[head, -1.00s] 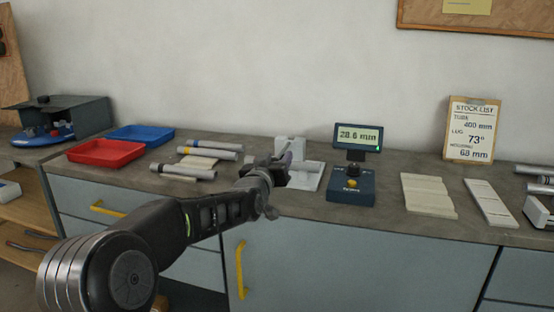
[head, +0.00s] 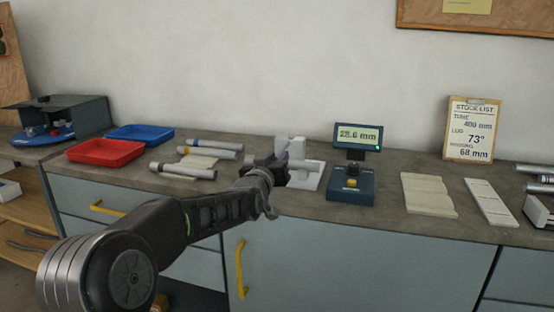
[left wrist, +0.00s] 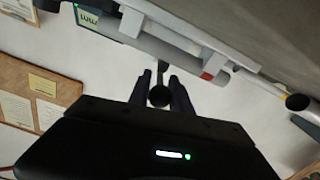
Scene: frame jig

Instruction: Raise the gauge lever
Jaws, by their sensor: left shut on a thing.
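The gauge (head: 297,147) is a pale grey-white fixture on the bench, partly hidden behind my left gripper (head: 276,166) in the head view. In the left wrist view the gauge's pale body (left wrist: 190,42), with a small red patch, spans the top. My left gripper (left wrist: 160,88) is shut on a dark round end, which looks like the lever's knob (left wrist: 159,96). The rest of the lever is hard to make out. A display (head: 357,137) on a blue base with a yellow button stands right of the gauge and reads 28.6 mm. My right gripper is out of view.
Left of the gauge lie several metal tubes (head: 212,154), a red tray (head: 106,151) and a blue tray (head: 141,134). Right of the display are pale plates (head: 428,194), and a stock list (head: 471,130) stands behind. The bench's front edge is below my arm.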

